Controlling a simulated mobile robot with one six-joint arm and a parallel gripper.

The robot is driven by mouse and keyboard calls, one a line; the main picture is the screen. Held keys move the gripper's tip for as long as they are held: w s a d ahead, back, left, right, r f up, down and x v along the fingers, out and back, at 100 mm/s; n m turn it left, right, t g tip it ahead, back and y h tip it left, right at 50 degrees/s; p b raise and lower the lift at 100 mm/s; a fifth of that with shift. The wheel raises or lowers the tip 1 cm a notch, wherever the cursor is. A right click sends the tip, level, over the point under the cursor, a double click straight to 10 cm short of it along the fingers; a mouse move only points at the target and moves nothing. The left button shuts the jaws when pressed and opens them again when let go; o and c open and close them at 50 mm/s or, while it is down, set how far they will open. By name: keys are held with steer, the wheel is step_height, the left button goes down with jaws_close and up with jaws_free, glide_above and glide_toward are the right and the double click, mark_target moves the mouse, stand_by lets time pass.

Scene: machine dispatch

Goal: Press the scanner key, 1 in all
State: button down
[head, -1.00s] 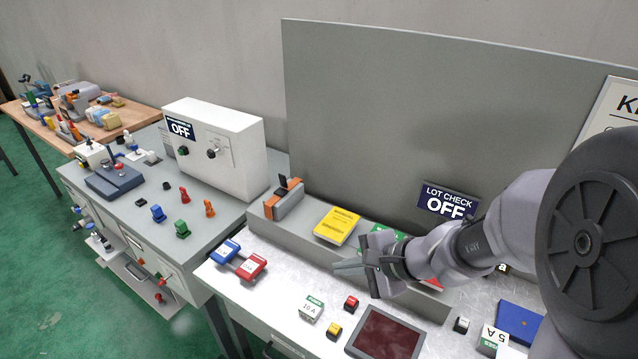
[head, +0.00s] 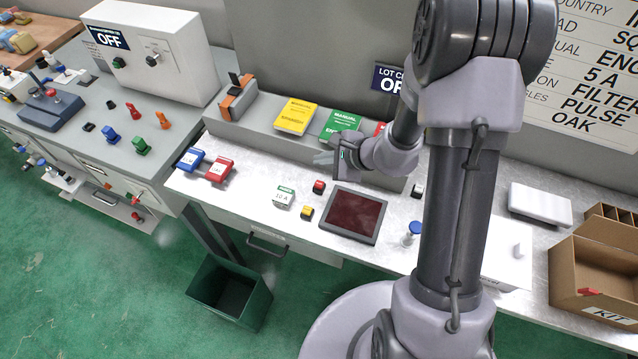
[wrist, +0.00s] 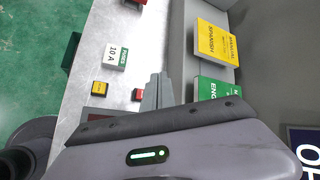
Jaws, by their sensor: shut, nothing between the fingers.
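A dark red glass pad (head: 353,214) in a black frame, which looks like the scanner, lies on the metal bench (head: 262,172). Beside it are a red key (head: 319,187) and a yellow key (head: 306,212). A small black-and-white block (head: 417,190) stands to its right. No label shows which is the scanner key. The wrist view shows the yellow key (wrist: 102,88) and part of the red key (wrist: 137,95) left of the fingers. My gripper (head: 322,158) is shut and empty, above the bench behind the red key, apart from both keys.
A 10 A fuse box (head: 283,197) stands left of the keys. Yellow (head: 295,116) and green (head: 342,125) manuals lie on the raised ledge behind. Red and blue blocks (head: 191,159) lie at left. A blue-knobbed stamp (head: 412,231) and a kit carton (head: 597,270) are at right.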

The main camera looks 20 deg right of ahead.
steer(key=b, duration=0.4)
glide_above(322, 185)
step_height(322, 185, down, 7)
steer(key=shift+r, duration=0.2)
steer(key=shift+f+b, duration=0.45)
steer(key=shift+b, duration=0.25)
steer(key=shift+f, duration=0.15)
stand_by(0.8)
steer(key=shift+f+b, duration=0.25)
steer(key=shift+b, duration=0.5)
steer(key=shift+f+b, duration=0.5)
steer(key=shift+b, duration=0.15)
stand_by(0.4)
steer(key=shift+r, duration=0.1)
steer(key=shift+r+p, duration=0.5)
steer(key=shift+r, duration=0.35)
steer(key=shift+r, duration=0.1)
